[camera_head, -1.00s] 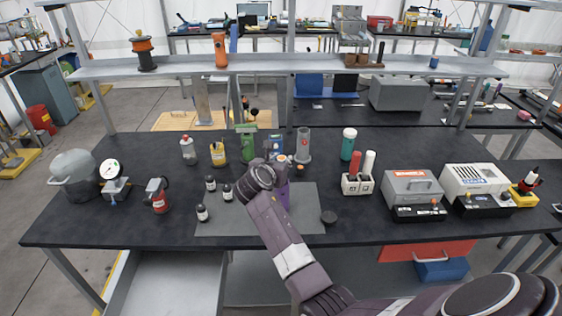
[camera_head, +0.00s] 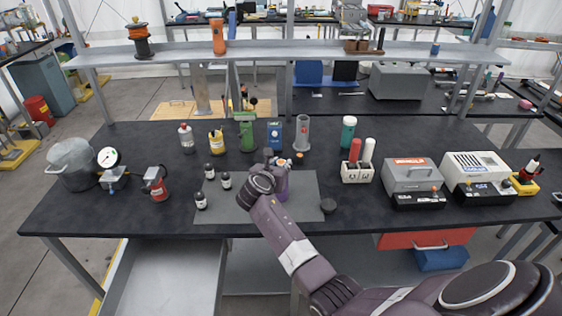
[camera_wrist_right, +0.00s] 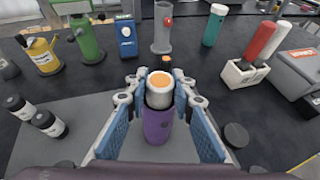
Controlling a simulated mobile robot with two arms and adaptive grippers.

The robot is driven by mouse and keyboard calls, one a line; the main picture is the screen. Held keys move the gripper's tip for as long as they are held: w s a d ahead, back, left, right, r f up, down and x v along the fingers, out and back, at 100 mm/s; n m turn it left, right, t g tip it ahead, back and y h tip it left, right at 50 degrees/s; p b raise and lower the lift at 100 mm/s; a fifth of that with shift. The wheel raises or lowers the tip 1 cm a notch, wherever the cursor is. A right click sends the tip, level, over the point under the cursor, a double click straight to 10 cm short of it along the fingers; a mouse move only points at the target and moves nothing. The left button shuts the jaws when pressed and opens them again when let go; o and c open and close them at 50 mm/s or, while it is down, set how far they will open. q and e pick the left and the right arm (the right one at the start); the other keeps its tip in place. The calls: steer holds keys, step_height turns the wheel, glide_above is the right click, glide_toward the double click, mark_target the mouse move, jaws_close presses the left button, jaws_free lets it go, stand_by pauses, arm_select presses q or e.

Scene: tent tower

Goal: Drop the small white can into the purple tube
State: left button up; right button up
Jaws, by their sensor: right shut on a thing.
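The small white can (camera_wrist_right: 160,88), with an orange top, is between the fingers of my right gripper (camera_wrist_right: 160,101) in the right wrist view. The gripper is shut on the can. The purple tube (camera_wrist_right: 158,126) stands upright on the grey mat, right below the can in that view. The can's lower end overlaps the tube's mouth, so I cannot tell whether it is inside or just above. In the head view my right gripper (camera_head: 277,161) partly hides the purple tube (camera_head: 282,190). My left gripper is not in view.
Several small dark bottles (camera_head: 227,180) stand left of the tube. A grey cylinder on a base (camera_head: 302,133), a blue device (camera_head: 274,134) and a green one (camera_head: 246,132) stand behind. A dark disc (camera_head: 328,206) and a white holder (camera_head: 356,172) are to the right.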

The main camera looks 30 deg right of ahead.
steer(key=shift+f, duration=0.25)
steer(key=o, duration=1)
steer(key=shift+s, duration=0.1)
